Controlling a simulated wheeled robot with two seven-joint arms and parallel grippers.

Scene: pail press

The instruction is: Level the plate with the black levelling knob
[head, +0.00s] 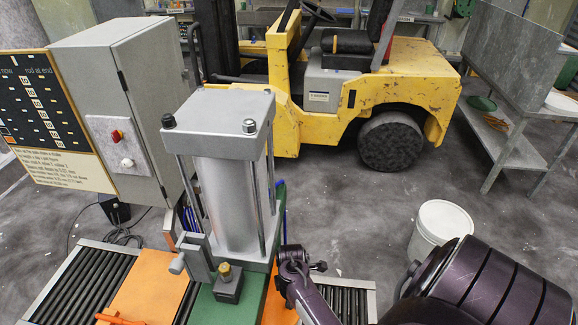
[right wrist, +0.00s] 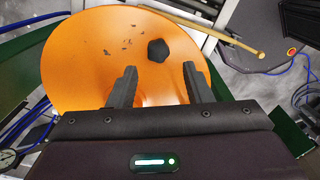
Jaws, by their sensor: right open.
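In the right wrist view, a round orange plate (right wrist: 85,60) with several dark chips or scuffs fills much of the upper left. A black faceted knob (right wrist: 157,50) sits on it. My right gripper (right wrist: 159,68) is open and empty. Its two fingers point toward the plate, and the knob lies just beyond the tips, between their lines. Contact with the plate cannot be told. In the head view, the grey press (head: 225,190) hides this round plate and the gripper's fingers. The plate's tilt cannot be judged. My left gripper is not in view.
Roller conveyors (head: 75,280) flank the press, with an orange panel (head: 145,290) in front. A grey control cabinet (head: 125,90) stands left. A yellow forklift (head: 400,85) is behind, and a white bucket (head: 440,225) stands right. Blue cables (right wrist: 45,115) run beside the plate.

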